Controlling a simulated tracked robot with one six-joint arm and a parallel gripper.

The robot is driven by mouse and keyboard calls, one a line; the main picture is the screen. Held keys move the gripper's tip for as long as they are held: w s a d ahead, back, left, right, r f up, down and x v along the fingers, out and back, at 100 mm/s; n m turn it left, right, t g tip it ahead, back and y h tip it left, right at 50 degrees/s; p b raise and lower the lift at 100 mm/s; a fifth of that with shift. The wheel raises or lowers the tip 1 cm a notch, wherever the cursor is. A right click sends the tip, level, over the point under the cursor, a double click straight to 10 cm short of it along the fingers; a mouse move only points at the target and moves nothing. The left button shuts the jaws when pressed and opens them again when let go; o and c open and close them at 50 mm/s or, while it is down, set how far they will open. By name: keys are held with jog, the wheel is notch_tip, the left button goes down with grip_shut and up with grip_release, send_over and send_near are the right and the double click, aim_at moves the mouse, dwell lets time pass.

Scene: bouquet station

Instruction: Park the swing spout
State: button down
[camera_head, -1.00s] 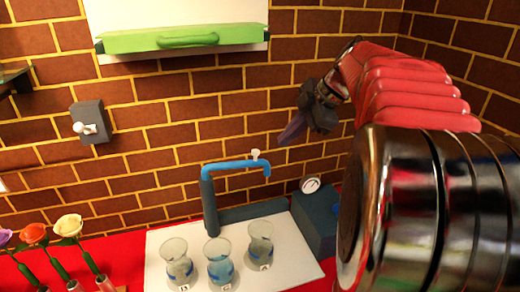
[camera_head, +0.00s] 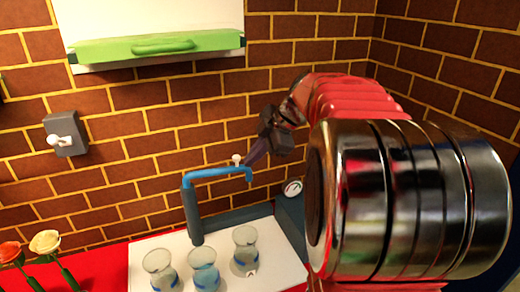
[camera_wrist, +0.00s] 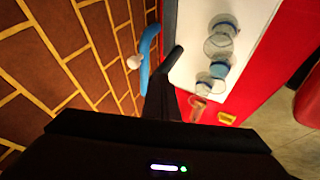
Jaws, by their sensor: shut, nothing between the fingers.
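The swing spout (camera_head: 215,173) is a blue bent tube on a dark upright post (camera_head: 192,214), with a small white knob (camera_head: 237,158) on top. Its arm reaches right over the white board, and its tip bends down behind the glasses. My gripper (camera_head: 251,156) is shut and empty, close to the spout's tip end and knob. In the wrist view the dark fingers (camera_wrist: 166,72) point at the blue spout (camera_wrist: 146,62) and its knob (camera_wrist: 133,62), just beside it. I cannot tell whether they touch.
Several glasses stand on the white board (camera_head: 215,246), one a glass (camera_head: 246,250) near the spout. A grey box with a dial (camera_head: 293,188) stands at right. A wall switch (camera_head: 63,134) and green-handled panel (camera_head: 150,46) are on the brick wall. Roses (camera_head: 45,242) stand at left.

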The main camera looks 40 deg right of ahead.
aim_at(239, 159)
jog(key=shift+w+d+f, duration=0.1)
jog(key=shift+w+f, duration=0.3)
jog(key=shift+w, duration=0.45)
jog(key=shift+w+a+f, duration=0.1)
jog(key=shift+w+f, duration=0.3)
jog(key=shift+w, duration=0.4)
jog(key=shift+w+d+f, duration=0.1)
jog(key=shift+w+f, duration=0.3)
jog(key=shift+w, duration=0.45)
jog(key=shift+w+d+n+y, duration=0.3)
jog(key=shift+w+d+n, duration=0.15)
jog(key=shift+w, duration=0.25)
jog(key=shift+s, duration=0.1)
jog(key=s+a+f+v, duration=0.1)
jog(key=s+v, duration=0.1)
jog(key=v, duration=1)
jog(key=shift+s, duration=0.25)
jog(key=shift+m, duration=0.25)
